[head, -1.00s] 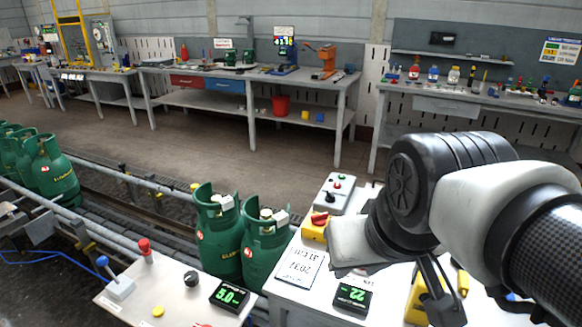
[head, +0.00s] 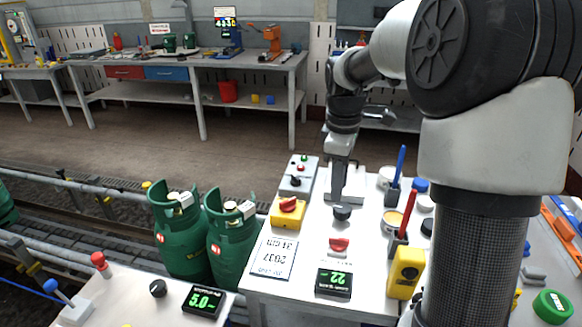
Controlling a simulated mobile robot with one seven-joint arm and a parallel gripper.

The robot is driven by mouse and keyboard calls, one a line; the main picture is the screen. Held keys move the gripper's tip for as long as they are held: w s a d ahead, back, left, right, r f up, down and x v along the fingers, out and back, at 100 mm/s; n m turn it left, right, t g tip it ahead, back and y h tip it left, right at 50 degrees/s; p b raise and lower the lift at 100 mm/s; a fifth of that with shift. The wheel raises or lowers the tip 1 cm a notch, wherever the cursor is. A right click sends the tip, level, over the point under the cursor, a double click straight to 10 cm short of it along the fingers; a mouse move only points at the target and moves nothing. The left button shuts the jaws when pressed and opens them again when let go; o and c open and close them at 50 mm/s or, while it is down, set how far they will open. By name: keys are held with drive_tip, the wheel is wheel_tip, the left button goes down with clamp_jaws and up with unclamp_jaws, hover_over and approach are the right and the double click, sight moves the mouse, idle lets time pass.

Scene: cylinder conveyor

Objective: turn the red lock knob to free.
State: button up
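Two red knobs show in the head view, and I cannot tell which is the lock knob. One red knob (head: 339,245) sits on the white tabletop (head: 300,290) behind a green display reading 22. The other red knob (head: 288,204) is on a yellow box (head: 283,218) farther left. My gripper (head: 346,197) points down over the table, behind a black knob (head: 342,212) and apart from both red knobs in the picture. Its fingers are small and partly merged in view, so their opening is unclear. Nothing is seen held in it.
A grey control box (head: 298,177) stands behind the yellow box. A printed card (head: 274,257) lies left of the nearer red knob. A yellow meter (head: 406,272), a red-handled tool (head: 404,218) and jars crowd the right. Green cylinders (head: 232,240) stand on the left.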

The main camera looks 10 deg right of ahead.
sight(339, 239)
drive_tip(key=shift+n+g+y, duration=0.3)
drive_tip(key=shift+n, duration=0.5)
drive_tip(key=w+d+f+b, duration=0.1)
drive_tip(key=f, duration=0.6)
drive_tip(key=d+f+b, duration=0.1)
drive_tip(key=f, duration=0.6)
drive_tip(key=w+d+f+b, duration=0.1)
drive_tip(key=f, duration=0.6)
drive_tip(key=shift+w, duration=0.3)
clamp_jaws()
